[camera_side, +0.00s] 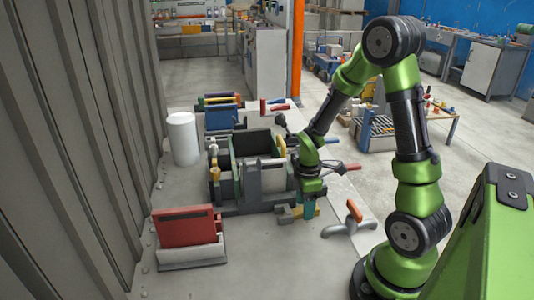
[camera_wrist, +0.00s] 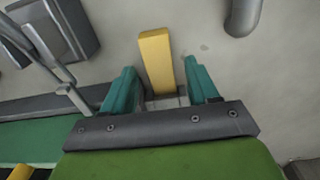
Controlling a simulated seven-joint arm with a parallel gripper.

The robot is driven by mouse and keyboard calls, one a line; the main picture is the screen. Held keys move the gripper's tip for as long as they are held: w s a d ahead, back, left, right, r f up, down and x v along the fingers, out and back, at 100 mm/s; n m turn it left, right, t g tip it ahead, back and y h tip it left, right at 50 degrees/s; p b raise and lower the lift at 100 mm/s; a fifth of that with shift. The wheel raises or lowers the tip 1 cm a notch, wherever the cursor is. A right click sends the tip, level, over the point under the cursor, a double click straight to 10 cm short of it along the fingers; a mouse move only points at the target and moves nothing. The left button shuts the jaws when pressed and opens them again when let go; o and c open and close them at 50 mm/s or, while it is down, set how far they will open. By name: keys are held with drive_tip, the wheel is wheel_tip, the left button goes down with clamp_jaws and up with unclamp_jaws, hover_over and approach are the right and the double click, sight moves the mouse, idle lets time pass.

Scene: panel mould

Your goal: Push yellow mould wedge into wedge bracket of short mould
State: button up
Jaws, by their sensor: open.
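The yellow mould wedge (camera_wrist: 156,58) shows in the wrist view as a flat bar lying between and ahead of the two teal fingertips of my gripper (camera_wrist: 160,84). A gap shows on both sides of it, and the fingers are apart. A small grey part shows at the wedge's near end; I cannot tell if it is the wedge bracket. In the side view, my gripper (camera_side: 306,208) points down just right of the yellow wedge (camera_side: 283,214), by the front right of a grey and green mould (camera_side: 262,180). I cannot tell whether that is the short mould.
A red panel on a grey base (camera_side: 187,230) stands front left. A white cylinder (camera_side: 183,138) stands by the corrugated wall. A grey pipe piece with an orange handle (camera_side: 350,220) lies right of my gripper.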

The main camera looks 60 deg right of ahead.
sight(321, 212)
wheel_tip(321, 212, up, 16)
idle(0.3)
drive_tip(key=shift+r, duration=0.1)
drive_tip(key=shift+c, duration=0.2)
